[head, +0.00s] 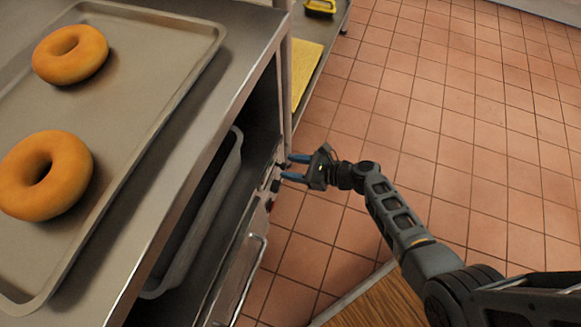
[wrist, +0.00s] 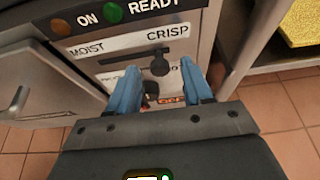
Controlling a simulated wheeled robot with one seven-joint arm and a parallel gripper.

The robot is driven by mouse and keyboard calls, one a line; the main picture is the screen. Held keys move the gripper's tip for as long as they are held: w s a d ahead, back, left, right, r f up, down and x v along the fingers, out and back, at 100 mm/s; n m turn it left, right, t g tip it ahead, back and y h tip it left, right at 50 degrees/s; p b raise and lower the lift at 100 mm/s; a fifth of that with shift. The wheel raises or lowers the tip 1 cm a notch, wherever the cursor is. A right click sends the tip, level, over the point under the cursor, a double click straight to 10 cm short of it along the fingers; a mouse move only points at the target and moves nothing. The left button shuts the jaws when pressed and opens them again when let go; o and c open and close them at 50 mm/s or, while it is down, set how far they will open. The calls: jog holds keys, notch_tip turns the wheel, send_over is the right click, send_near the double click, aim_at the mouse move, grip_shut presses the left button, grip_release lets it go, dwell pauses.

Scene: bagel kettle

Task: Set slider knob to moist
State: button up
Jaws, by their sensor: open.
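In the wrist view the black slider knob (wrist: 160,66) sits on a slot under a white label strip (wrist: 120,40) reading MOIST at the left and CRISP at the right. The knob is right of the slot's middle, toward CRISP. My gripper (wrist: 160,64) is open, with one blue finger on each side of the knob in the picture. I cannot tell whether either finger touches it. In the head view my gripper (head: 287,167) is at the control panel on the cabinet's side; the knob is too small to make out there.
A second, partly hidden dark control (wrist: 150,88) lies below the slider. ON and READY lamps (wrist: 112,12) are above. A tray (head: 120,185) with two bagels (head: 70,53) tops the metal cabinet. A shelf with a yellow item (head: 305,70) stands beyond. Tiled floor at right is open.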

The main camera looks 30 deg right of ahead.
jog(key=shift+w+a+f, duration=0.2)
jog(key=shift+w+a, duration=0.1)
jog(key=shift+w, duration=0.05)
grip_shut()
dwell(0.3)
